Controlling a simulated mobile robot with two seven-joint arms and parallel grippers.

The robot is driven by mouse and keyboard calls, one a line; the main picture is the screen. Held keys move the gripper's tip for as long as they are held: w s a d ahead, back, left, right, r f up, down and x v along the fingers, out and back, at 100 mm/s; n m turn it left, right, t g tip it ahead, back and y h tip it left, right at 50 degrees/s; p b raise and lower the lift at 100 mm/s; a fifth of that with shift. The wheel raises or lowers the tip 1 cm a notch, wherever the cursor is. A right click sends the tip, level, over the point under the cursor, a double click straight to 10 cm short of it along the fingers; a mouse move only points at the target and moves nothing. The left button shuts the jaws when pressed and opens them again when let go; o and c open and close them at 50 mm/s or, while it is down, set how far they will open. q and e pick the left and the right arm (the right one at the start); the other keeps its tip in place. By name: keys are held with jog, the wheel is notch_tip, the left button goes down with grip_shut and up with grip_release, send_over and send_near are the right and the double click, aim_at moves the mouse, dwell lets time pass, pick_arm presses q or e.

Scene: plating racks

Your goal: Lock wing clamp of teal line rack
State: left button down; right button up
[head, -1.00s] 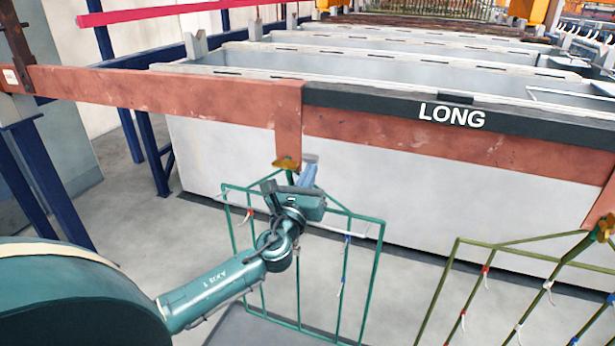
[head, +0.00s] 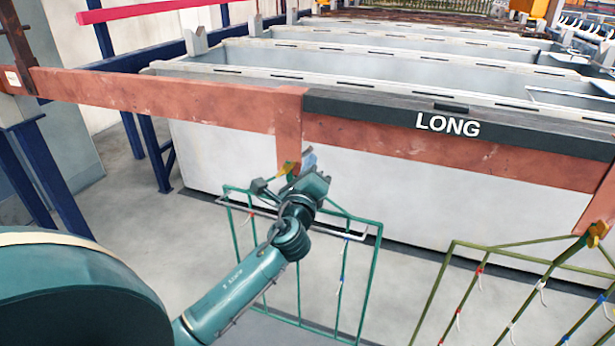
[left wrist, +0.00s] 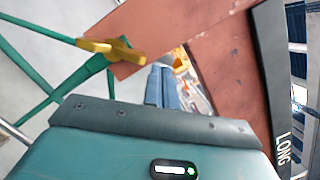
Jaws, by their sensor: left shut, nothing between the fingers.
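The teal line rack (head: 370,270) hangs from a copper-coloured tab (head: 288,135) below the bar. Its brass wing clamp (head: 284,168) sits at the tab's lower end, partly hidden by my left gripper in the head view. In the left wrist view the wing clamp (left wrist: 112,48) shows clearly across the tab's end, with the teal rack's hook behind it. My left gripper (head: 309,160) is at the tab, just right of the clamp. In the left wrist view its blue fingers (left wrist: 160,86) are together and empty, apart from the clamp. My right gripper is not in view.
A copper bar (head: 170,100) runs across, with a black strip marked LONG (head: 450,126). Grey tanks (head: 400,75) stand behind it. An olive rack (head: 440,290) with its own brass clamp (head: 598,232) hangs at right. Floor shows at left.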

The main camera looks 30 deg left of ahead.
pick_arm(q)
jog(key=shift+a+r+n+p, duration=0.1)
jog(key=shift+r+n+p, duration=0.25)
jog(key=shift+n, duration=0.35)
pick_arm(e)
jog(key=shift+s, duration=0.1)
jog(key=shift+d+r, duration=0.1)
